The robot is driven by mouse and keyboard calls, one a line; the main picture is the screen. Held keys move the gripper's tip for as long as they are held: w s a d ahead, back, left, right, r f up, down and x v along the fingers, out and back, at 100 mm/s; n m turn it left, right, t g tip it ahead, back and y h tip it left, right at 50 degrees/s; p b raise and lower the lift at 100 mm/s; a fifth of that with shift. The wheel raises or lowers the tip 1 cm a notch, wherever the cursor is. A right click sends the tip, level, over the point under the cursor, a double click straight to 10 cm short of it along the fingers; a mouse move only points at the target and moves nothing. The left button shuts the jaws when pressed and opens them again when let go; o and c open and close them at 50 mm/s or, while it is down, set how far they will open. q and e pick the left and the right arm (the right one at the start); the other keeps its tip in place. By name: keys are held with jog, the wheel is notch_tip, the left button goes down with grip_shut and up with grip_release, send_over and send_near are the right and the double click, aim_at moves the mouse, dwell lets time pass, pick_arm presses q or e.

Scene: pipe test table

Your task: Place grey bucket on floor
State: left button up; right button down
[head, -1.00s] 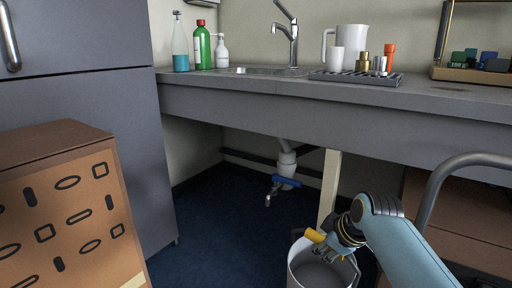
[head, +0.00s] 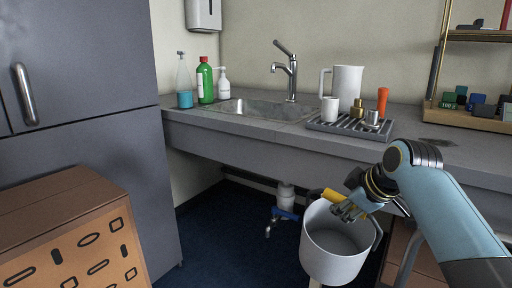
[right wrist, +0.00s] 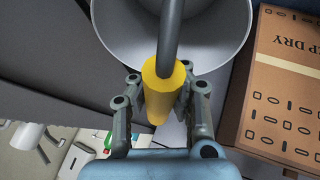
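The light grey bucket (head: 334,250) hangs upright in front of the sink counter in the head view. Its inside looks empty. In the right wrist view the yellow grip (right wrist: 163,88) sits between the two fingers, with the bucket's pale rim and inside (right wrist: 200,30) beyond. The dark blue floor (head: 225,235) shows left of the bucket and below the counter. My left gripper is not in view.
A drain pipe with a blue valve (head: 285,213) is under the counter, just left of the bucket. A cardboard box (head: 75,240) stands at the lower left by the grey cabinet (head: 90,150). The counter's front edge (head: 260,143) is behind the bucket. Open floor lies between cabinet and bucket.

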jog(key=s+d+r+n+g+y, duration=0.1)
jog(key=s+r+n+y, duration=0.3)
jog(key=s+r, duration=1.3)
jog(key=shift+s+r+n+g, duration=0.3)
jog(key=shift+s+n+g, duration=0.55)
jog(key=shift+n, duration=0.65)
jog(key=shift+w, duration=0.1)
